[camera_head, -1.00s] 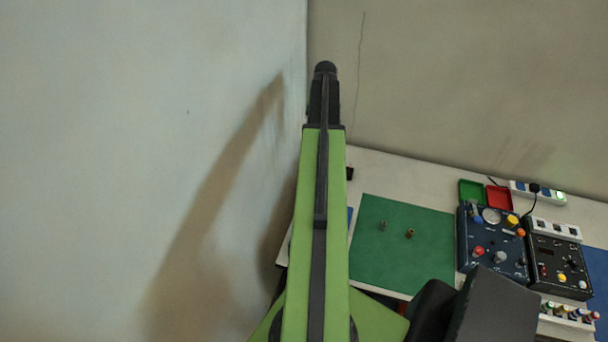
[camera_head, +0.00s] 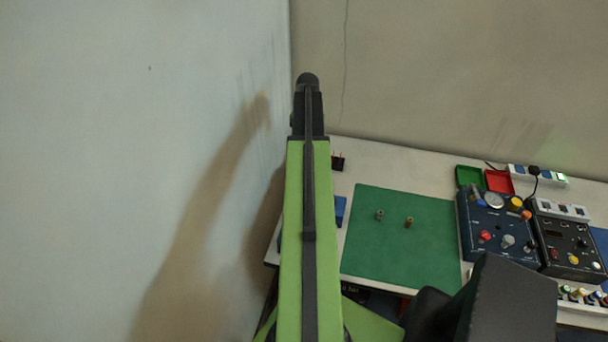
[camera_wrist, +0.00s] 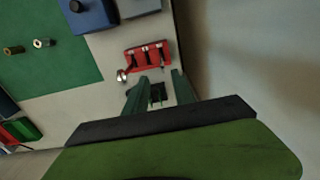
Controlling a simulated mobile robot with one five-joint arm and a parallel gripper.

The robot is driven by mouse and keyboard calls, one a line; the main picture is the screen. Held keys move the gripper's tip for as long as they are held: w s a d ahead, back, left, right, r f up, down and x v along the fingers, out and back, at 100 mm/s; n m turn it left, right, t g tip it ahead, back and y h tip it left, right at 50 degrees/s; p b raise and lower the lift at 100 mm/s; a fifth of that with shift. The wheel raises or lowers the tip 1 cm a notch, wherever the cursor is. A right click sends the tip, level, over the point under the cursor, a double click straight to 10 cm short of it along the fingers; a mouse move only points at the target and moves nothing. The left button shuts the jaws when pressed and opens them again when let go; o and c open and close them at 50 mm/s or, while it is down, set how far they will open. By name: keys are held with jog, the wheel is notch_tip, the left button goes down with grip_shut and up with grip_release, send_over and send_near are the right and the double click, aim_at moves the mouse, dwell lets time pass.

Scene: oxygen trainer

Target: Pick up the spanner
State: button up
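I cannot make out the spanner for certain. In the wrist view a red rack (camera_wrist: 147,57) with dark slots and small metallic pieces lies just beyond the fingertips; whether one of them is the spanner I cannot tell. The rack also shows small in the head view (camera_head: 338,162), near the back wall. My gripper (camera_wrist: 159,78) has its two green fingers apart, with bare table and a small dark item visible between them. No thing is held. In the head view my arm hides the gripper.
A green mat (camera_head: 400,240) carries two small fittings (camera_head: 379,215) (camera_head: 408,222). A blue box (camera_wrist: 91,14) stands beside the rack. Control boxes (camera_head: 497,230) (camera_head: 566,245) and red and green trays (camera_head: 499,181) are on the right. Walls close in at left and back.

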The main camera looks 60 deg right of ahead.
jog(key=f+b, duration=0.5)
jog(key=shift+w+a+f, duration=0.15)
jog(key=shift+w+f, duration=0.05)
jog(key=shift+r, duration=0.2)
grip_shut()
dwell(0.9)
